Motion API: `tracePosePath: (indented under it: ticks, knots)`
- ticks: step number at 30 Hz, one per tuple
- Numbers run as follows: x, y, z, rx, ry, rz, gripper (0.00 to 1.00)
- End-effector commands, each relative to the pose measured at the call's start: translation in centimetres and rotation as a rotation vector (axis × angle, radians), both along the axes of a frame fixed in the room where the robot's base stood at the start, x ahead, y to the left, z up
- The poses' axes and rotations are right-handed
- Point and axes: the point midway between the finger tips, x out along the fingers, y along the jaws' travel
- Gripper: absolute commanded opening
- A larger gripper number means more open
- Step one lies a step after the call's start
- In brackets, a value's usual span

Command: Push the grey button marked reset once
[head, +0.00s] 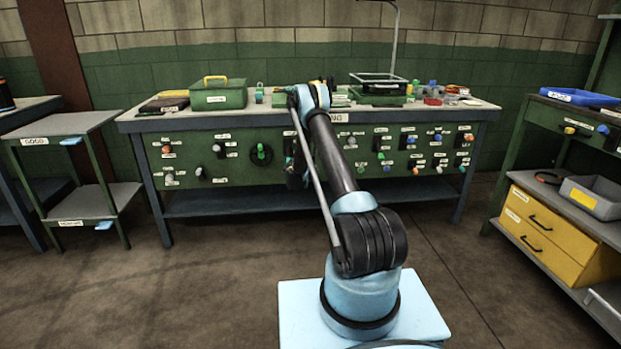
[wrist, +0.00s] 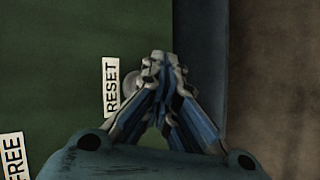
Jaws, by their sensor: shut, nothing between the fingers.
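In the wrist view, the white RESET label (wrist: 111,87) stands on the green panel, its text running up the picture. Right beside it shows the rounded edge of the grey button (wrist: 129,82), mostly hidden behind my gripper. My gripper (wrist: 160,68) is shut and empty, with its fingertips just right of the button in the picture. I cannot tell whether they touch it or how far off the panel they are. In the head view, my arm hides this spot, and the button cannot be made out there.
A white label reading FREE (wrist: 14,158) is at lower left in the wrist view. In the head view, the green bench front (head: 235,172) carries several knobs and buttons. A green toolbox (head: 218,95) and other items stand on top. The floor before the bench is clear.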

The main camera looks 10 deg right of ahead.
Motion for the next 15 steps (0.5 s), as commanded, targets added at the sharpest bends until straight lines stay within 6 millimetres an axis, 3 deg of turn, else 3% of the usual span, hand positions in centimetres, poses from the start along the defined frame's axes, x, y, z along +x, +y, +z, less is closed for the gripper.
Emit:
tracePosePath:
  ticks: [15]
  knots:
    - [-0.82, 0.02, 0.0, 0.0, 0.0, 0.0, 0.0]
